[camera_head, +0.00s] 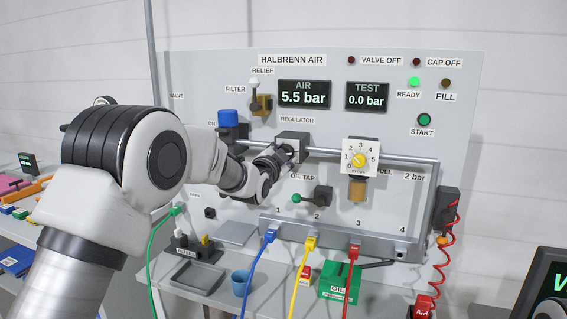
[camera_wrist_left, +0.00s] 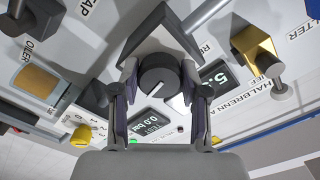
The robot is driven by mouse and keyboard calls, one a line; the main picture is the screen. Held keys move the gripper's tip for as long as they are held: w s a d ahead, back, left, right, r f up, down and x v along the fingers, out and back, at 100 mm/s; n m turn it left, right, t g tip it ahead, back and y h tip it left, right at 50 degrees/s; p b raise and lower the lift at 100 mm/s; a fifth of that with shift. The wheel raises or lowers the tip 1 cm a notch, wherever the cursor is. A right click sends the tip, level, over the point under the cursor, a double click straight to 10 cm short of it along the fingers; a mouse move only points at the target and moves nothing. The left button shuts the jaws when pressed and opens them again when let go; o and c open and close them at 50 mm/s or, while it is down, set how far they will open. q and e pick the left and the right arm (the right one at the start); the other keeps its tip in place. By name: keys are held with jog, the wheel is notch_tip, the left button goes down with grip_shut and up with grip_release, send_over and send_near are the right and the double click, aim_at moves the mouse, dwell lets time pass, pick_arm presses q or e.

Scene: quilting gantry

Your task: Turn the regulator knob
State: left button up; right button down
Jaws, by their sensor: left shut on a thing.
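The regulator (camera_head: 294,139) is a dark block on the pipe of the grey panel, under the "REGULATOR" label. Its knob (camera_wrist_left: 160,72) is round and dark with a white mark, seen in the left wrist view; in the head view my gripper hides it. My left gripper (camera_head: 285,153) reaches in from the left. In the left wrist view my left gripper (camera_wrist_left: 160,80) has a finger on each side of the knob and is shut on it. The AIR display (camera_head: 304,95) reads 5.5 bar, the TEST display (camera_head: 367,97) 0.0 bar. My right gripper is not in view.
Blue, yellow and red hoses hang from the manifold (camera_head: 345,243). The READY lamp (camera_head: 414,82) glows green.

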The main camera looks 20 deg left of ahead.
pick_arm(q)
jog(key=shift+m+b, duration=0.6)
jog(key=shift+m, duration=0.7)
jog(key=o, duration=1.1)
jog(key=shift+o, duration=0.2)
jog(key=s, duration=1.2)
jog(key=shift+a, duration=0.25)
